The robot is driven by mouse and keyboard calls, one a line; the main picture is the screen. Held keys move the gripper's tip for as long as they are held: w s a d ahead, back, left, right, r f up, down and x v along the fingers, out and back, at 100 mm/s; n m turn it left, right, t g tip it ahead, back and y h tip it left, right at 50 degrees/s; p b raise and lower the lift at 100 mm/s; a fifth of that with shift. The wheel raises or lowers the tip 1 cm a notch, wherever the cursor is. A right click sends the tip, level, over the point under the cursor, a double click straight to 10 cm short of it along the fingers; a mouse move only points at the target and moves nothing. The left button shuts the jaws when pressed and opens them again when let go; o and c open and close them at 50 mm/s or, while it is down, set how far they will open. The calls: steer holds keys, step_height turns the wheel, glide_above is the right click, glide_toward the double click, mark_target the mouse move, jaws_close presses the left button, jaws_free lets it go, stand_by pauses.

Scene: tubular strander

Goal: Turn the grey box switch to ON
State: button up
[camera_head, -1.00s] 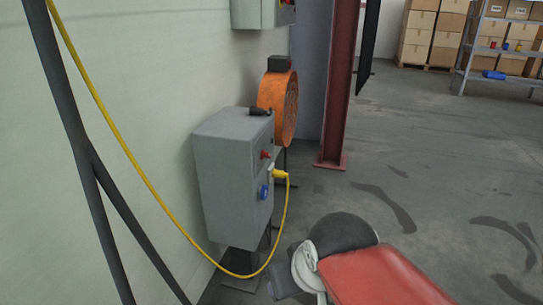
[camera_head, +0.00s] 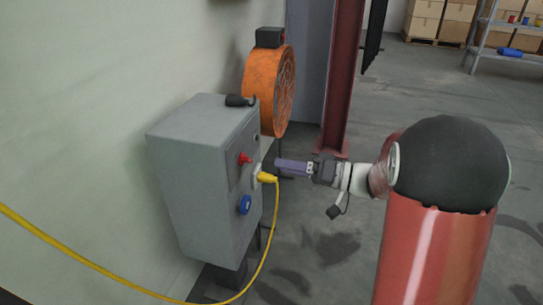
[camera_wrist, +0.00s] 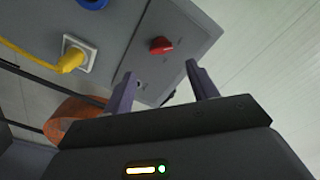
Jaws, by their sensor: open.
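The grey box (camera_head: 188,160) stands by the wall at left centre in the head view. A red switch knob (camera_head: 244,158) is on its front panel, and it also shows in the wrist view (camera_wrist: 161,45). Its ON or OFF setting cannot be read. My gripper (camera_head: 279,166) is in front of the panel, to the right of the knob. In the wrist view its two purple fingers (camera_wrist: 160,82) are apart and empty, with the knob beyond them and roughly between their lines. I see no contact with the knob.
A yellow plug (camera_head: 268,178) with its cable sits in a socket (camera_wrist: 78,52) below the knob. A blue socket (camera_head: 245,204) is lower. An orange fan (camera_head: 266,92) stands behind the box, and a red steel column (camera_head: 341,80) stands to its right.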

mark_target(251, 161)
steer(key=p+x, duration=0.1)
steer(key=x, duration=0.6)
steer(key=shift+s+a, duration=0.1)
steer(key=shift+a, duration=0.15)
steer(key=c, duration=1)
